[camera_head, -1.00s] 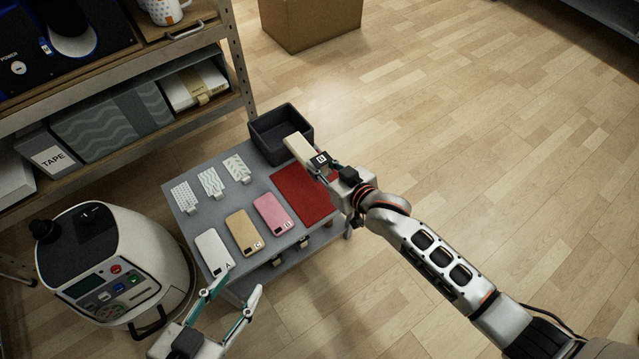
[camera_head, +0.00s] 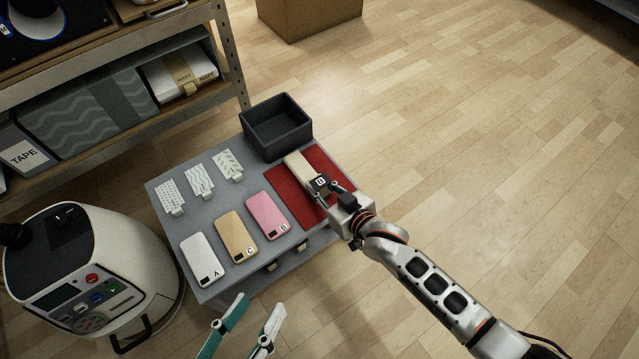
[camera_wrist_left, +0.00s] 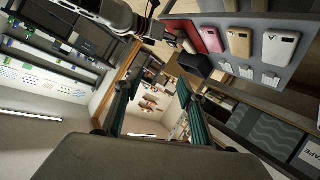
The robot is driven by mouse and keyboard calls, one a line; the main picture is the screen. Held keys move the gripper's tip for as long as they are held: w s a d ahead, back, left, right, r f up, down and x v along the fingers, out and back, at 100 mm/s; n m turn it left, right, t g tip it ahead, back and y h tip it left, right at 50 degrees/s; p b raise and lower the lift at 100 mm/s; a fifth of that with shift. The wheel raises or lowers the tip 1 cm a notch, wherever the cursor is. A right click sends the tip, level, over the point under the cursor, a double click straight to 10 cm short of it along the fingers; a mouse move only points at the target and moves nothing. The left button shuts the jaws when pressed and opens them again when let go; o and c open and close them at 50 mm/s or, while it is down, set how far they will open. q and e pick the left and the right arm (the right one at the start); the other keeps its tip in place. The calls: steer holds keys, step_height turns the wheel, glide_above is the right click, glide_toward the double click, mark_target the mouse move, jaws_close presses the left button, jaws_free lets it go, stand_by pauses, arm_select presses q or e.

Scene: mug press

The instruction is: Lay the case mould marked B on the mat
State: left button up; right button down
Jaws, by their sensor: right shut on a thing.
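A cream case mould (camera_head: 301,168) with a dark end and a white label, its letter small but looking like B, is in my right gripper (camera_head: 329,190). The right gripper is shut on its near end. The mould is over the red mat (camera_head: 285,186); I cannot tell whether it touches the mat or hovers just above. My left gripper (camera_head: 261,303) is open and empty, in front of the table's near edge. In the left wrist view its fingers (camera_wrist_left: 158,80) are spread apart, and the red mat (camera_wrist_left: 209,37) shows beyond.
On the grey table (camera_head: 178,228) lie a white phone case A (camera_head: 207,254), gold case C (camera_head: 234,234) and pink case B (camera_head: 267,213). Several patterned white pieces (camera_head: 199,178) lie behind. A dark bin (camera_head: 276,136) stands beyond the mat. A white machine (camera_head: 95,270) is at left.

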steer(key=c, duration=2.3)
jaws_free()
steer(key=shift+f, duration=0.15)
steer(key=o, duration=0.4)
arm_select(q)
steer(key=shift+r, duration=0.1)
